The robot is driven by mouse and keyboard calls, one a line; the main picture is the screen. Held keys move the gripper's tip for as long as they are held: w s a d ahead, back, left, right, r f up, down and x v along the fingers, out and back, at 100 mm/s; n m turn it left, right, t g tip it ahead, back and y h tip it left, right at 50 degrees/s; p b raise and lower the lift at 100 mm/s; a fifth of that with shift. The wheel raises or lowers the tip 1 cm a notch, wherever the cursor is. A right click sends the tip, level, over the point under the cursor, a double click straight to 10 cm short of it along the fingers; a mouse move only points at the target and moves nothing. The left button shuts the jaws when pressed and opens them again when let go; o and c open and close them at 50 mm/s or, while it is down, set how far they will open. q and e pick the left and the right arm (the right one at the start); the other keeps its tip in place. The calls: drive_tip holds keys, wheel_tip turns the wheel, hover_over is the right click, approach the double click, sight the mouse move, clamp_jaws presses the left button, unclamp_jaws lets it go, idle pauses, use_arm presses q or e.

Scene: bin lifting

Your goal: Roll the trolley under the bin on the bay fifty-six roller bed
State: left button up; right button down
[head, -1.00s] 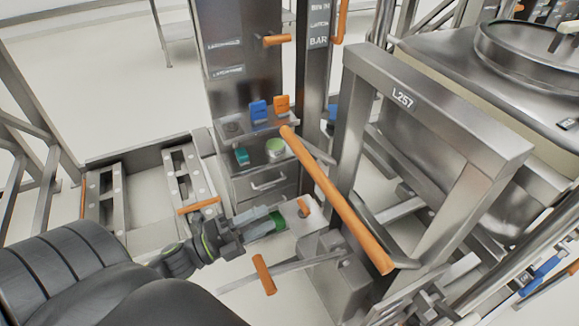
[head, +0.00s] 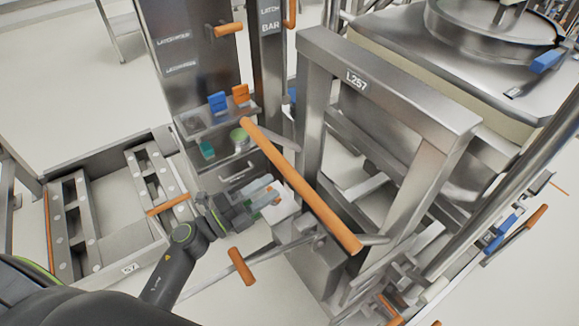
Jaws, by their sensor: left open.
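The trolley is a steel lifting frame marked L257 (head: 357,80), with a slanting orange push bar (head: 300,185) on its near side. The large steel bin (head: 395,55) with a round lid stands behind the frame at upper right; its support is mostly hidden by the frame. My left gripper (head: 268,191) is open, with pale fingers, just left of the push bar and apart from it as far as I can tell. My right gripper is out of view.
A low roller bed (head: 70,220) with a plate that seems to read 57 is at left. A steel cabinet (head: 195,60) with a small shelf stands at the back. A short orange handle (head: 241,266) sticks out low in front. Blue and orange levers line the right side.

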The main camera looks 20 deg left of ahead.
sight(287, 177)
use_arm(q)
drive_tip(key=p+x, duration=0.1)
drive_tip(key=x, duration=0.5)
drive_tip(key=shift+w+d+p, duration=0.3)
drive_tip(key=shift+w, duration=0.05)
drive_tip(key=shift+c, duration=0.9)
clamp_jaws()
